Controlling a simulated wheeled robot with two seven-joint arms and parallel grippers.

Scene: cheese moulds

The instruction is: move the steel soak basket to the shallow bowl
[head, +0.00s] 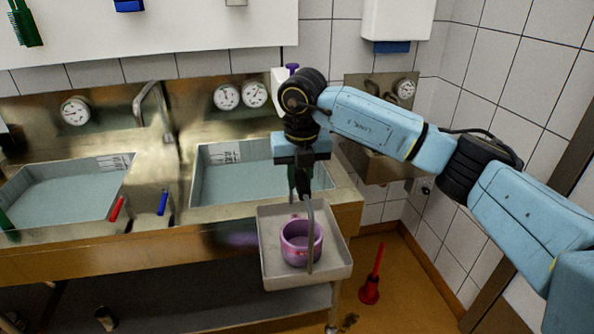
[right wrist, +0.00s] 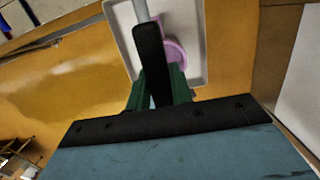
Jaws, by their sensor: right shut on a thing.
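My right gripper (head: 304,188) points down above a pale shallow tray (head: 335,270) at the right end of the sink counter. It is shut on a slim grey metal rod (head: 310,235), which hangs down in front of a pink-purple cup-like bowl (head: 290,243) standing in the tray. I cannot tell whether the rod's lower end touches the tray. The right wrist view shows the gripper (right wrist: 158,85), the rod (right wrist: 141,10) and part of the pink bowl (right wrist: 175,52). I cannot clearly make out a steel soak basket; the rod may be part of it. My left gripper is not in view.
Two water-filled sinks, left (head: 60,193) and right (head: 225,182), lie in the steel counter, with a tap (head: 150,105) between them. Red (head: 117,208) and blue (head: 162,203) handles are at the front. A red plunger-like tool (head: 372,285) stands on the floor at right.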

